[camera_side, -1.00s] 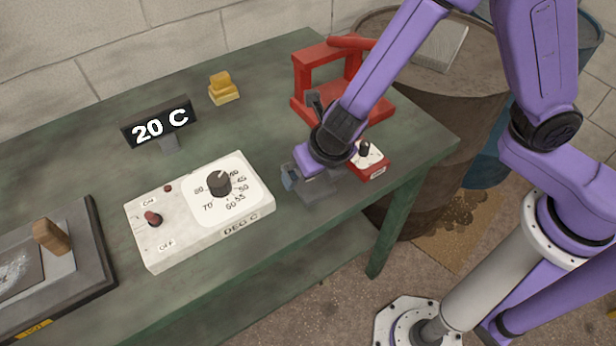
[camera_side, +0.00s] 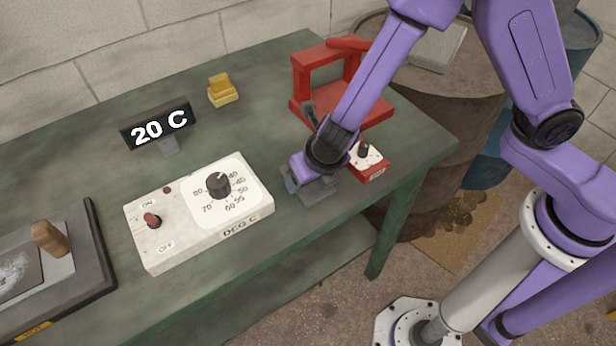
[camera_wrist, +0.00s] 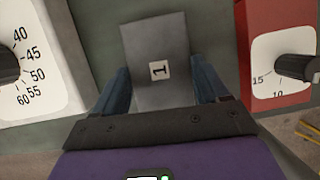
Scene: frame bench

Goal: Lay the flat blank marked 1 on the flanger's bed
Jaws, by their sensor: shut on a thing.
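The flat blank marked 1 (camera_wrist: 160,68) is a grey metal plate with a white label. In the wrist view it lies between the two blue fingers of my gripper (camera_wrist: 158,92), which are shut on its sides. In the side view my gripper (camera_side: 297,182) is low at the bench's front edge, and the grey blank (camera_side: 318,194) shows partly beneath it. I cannot tell whether the blank touches the bench. A red frame with a bar on top (camera_side: 299,78), perhaps the flanger, stands behind; my arm hides part of it.
A white dial box (camera_side: 150,225) is left of my gripper; a small red knob box (camera_side: 376,170) is close on its right. A 20 C display (camera_side: 160,125), yellow blocks (camera_side: 222,92) and a dark plate with a wooden handle (camera_side: 90,235) share the green bench (camera_side: 250,130).

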